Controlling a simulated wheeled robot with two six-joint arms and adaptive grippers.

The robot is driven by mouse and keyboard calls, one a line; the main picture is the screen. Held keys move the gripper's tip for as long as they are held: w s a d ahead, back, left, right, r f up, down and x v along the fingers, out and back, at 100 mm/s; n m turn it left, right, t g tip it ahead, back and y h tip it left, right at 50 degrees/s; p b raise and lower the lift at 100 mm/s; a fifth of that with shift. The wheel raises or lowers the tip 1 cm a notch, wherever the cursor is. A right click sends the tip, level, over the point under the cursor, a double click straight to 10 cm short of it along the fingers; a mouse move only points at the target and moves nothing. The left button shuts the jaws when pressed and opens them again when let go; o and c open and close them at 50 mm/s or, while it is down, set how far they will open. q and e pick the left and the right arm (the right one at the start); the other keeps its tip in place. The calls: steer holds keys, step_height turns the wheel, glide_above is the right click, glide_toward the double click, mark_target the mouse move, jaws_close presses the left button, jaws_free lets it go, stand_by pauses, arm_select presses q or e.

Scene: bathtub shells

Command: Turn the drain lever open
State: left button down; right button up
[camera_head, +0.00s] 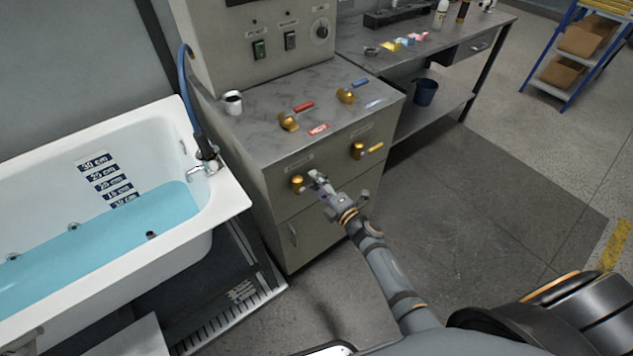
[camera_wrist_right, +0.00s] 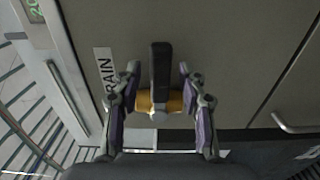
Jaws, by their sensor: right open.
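The drain valve (camera_head: 297,184) is a brass fitting on the front of the grey cabinet. My right gripper (camera_head: 317,180) is right at it, coming from the lower right. In the right wrist view, the black drain lever (camera_wrist_right: 161,62) points up the picture from the brass valve body (camera_wrist_right: 174,103). The open fingers of my right gripper (camera_wrist_right: 159,80) stand on either side of the lever, with visible gaps. A partly covered label (camera_wrist_right: 104,72) reading "RAIN" is beside it. My left gripper is not in view.
The white bathtub (camera_head: 228,196) with blue water stands at the left. A yellow-levered valve (camera_head: 358,150) is on the cabinet front (camera_head: 335,225), right of the drain valve. Red- and blue-levered valves and a mug (camera_head: 233,103) are on its top. Floor is free at the right.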

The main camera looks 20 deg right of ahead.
steer(key=shift+w, duration=0.1)
jaws_close()
stand_by(0.4)
